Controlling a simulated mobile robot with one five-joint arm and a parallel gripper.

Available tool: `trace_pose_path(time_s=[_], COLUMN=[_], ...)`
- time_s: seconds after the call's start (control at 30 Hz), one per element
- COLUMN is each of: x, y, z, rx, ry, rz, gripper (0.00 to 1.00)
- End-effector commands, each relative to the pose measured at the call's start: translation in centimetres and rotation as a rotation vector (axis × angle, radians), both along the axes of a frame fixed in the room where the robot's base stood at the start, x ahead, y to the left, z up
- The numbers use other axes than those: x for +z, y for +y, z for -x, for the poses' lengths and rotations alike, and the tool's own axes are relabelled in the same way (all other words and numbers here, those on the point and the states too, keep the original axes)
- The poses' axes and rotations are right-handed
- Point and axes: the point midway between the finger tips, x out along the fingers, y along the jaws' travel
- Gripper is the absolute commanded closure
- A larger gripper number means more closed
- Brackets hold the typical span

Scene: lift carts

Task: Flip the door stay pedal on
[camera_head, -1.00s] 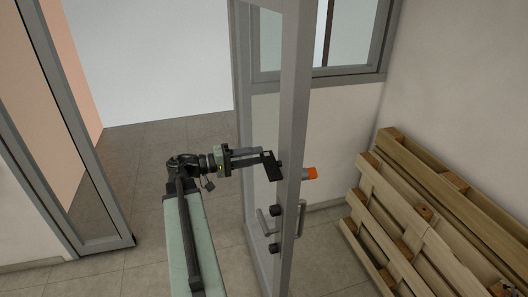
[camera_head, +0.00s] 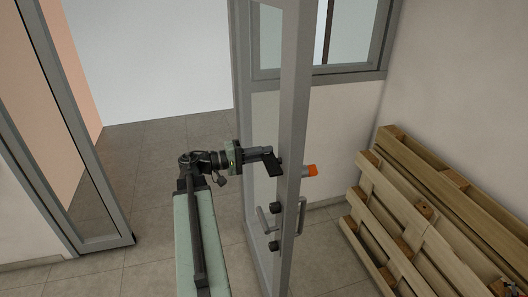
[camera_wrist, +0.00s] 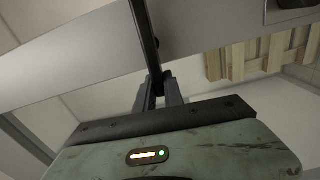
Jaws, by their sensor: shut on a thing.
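The door stay pedal (camera_head: 274,165) is a black flat plate on the near left side of the grey-framed door (camera_head: 292,120), sloping down to the right. My gripper (camera_head: 266,153) reaches it from the left and is shut on its upper left part. In the wrist view the pedal (camera_wrist: 145,35) is a dark bar running up from between my two grey fingers (camera_wrist: 158,92). The fingers hide the gripped part.
The door has a lever handle (camera_head: 265,222) below the pedal. An orange-tipped cylinder (camera_head: 311,170) sticks out on its right side. Wooden pallets (camera_head: 430,215) lean at the right wall. A grey door frame (camera_head: 70,150) stands at left, with open tiled floor between.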

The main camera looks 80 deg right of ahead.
Motion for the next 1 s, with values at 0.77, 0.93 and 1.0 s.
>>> trace_pose_path(time_s=[0.77, 0.93, 1.0], x=[-1.46, -1.45, -1.44], y=[0.11, 0.12, 0.26], z=[-0.05, -0.11, -0.51], rx=[0.002, 0.002, 0.003], ry=[0.12, 0.119, 0.12], rz=[-0.261, -0.26, -0.26], gripper=[0.65, 0.65, 0.65])
